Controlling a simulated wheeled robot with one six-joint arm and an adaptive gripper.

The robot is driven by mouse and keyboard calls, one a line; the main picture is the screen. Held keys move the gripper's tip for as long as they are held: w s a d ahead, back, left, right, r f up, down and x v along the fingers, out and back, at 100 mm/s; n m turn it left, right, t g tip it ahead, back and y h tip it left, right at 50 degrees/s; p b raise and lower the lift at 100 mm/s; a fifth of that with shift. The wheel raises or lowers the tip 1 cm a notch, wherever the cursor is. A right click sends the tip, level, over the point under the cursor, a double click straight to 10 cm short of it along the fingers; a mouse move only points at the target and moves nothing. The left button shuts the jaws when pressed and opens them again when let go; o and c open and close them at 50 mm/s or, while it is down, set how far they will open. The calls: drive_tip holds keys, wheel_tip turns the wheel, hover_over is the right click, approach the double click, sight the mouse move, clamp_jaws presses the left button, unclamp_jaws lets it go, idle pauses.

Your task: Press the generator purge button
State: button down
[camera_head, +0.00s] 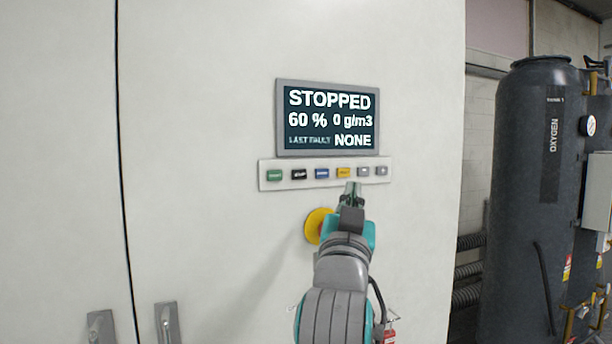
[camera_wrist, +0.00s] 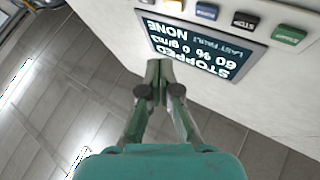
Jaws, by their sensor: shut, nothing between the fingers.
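A strip of buttons (camera_head: 299,176) runs across the white cabinet under a display. From left to right it has a green button (camera_head: 274,176), a black one (camera_head: 299,174), a blue one (camera_head: 321,173), a yellow one (camera_head: 343,172) and two grey ones. The blue button's lettering is too small to read, so I cannot confirm which is purge. The blue button also shows in the wrist view (camera_wrist: 207,11). My gripper (camera_head: 352,188) is shut and empty, just below the yellow and first grey buttons in the head view. Its closed tips (camera_wrist: 158,68) show no clear contact with any button.
The display (camera_head: 328,118) reads STOPPED, 60 %, 0 g/m3, last fault NONE. A yellow round fitting (camera_head: 316,226) sits below the strip, partly behind my arm. A dark oxygen tank (camera_head: 525,200) stands at right. Cabinet handles (camera_head: 168,322) are at lower left.

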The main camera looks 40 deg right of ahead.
sight(329, 178)
drive_tip(key=shift+s+a+r+m+g, duration=0.15)
drive_tip(key=shift+s+r+m, duration=0.1)
drive_tip(key=shift+r, duration=0.3)
drive_tip(key=shift+s+a+r+m+g, duration=0.1)
drive_tip(key=shift+s+r+m+g, duration=0.1)
drive_tip(key=shift+r, duration=0.35)
drive_tip(key=shift+w, duration=0.15)
drive_tip(key=shift+w+d, duration=0.4)
drive_tip(key=shift+w, duration=1)
drive_tip(key=shift+w+d, duration=0.35)
drive_tip(key=shift+w, duration=1)
drive_tip(key=shift+w+d, duration=0.4)
drive_tip(key=shift+w, duration=1)
drive_tip(key=shift+w, duration=0.15)
drive_tip(key=shift+w+d, duration=0.15)
drive_tip(key=shift+w, duration=0.1)
drive_tip(key=shift+w, duration=0.35)
drive_tip(key=shift+s, duration=0.75)
